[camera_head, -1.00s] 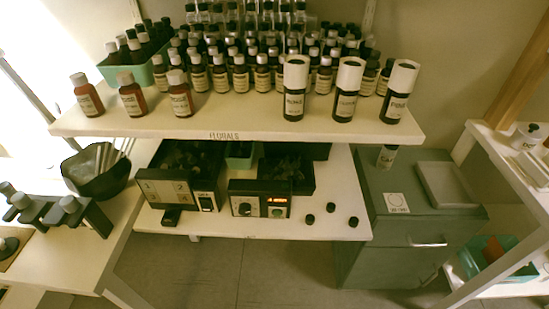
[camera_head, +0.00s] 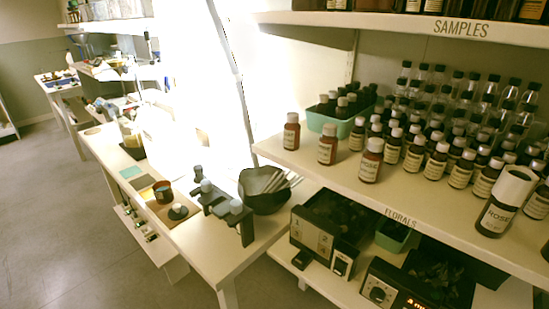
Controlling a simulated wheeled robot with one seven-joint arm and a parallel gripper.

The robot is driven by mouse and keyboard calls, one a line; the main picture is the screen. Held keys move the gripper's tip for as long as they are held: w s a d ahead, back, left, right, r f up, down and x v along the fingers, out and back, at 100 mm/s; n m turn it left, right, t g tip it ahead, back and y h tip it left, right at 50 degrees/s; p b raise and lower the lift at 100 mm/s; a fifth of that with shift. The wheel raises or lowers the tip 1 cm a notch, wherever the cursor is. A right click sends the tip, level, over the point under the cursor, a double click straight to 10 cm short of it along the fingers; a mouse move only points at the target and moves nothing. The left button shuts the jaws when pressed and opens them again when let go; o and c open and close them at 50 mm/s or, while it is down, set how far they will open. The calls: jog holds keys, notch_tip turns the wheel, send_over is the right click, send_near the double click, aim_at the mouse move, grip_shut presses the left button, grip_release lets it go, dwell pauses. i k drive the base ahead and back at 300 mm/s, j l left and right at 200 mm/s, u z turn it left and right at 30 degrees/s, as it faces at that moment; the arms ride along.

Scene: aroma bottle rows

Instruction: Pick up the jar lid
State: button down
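A small dark round piece with a grey knob on top, which looks like the jar lid (camera_head: 178,212), lies on the white side table (camera_head: 205,248). A reddish-brown open jar (camera_head: 162,191) stands just behind it to the left, on or beside a tan mat (camera_head: 157,208). The lid is apart from the jar. My gripper is not in view.
A dark rack with grey-capped bottles (camera_head: 222,208) stands close to the lid's right. A black bowl with white sticks (camera_head: 265,188) is behind it. The bottle shelf (camera_head: 330,170) juts out at right. Open floor (camera_head: 80,230) lies at left.

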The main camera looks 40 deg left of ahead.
aim_at(178, 212)
jog(key=u, duration=1.75)
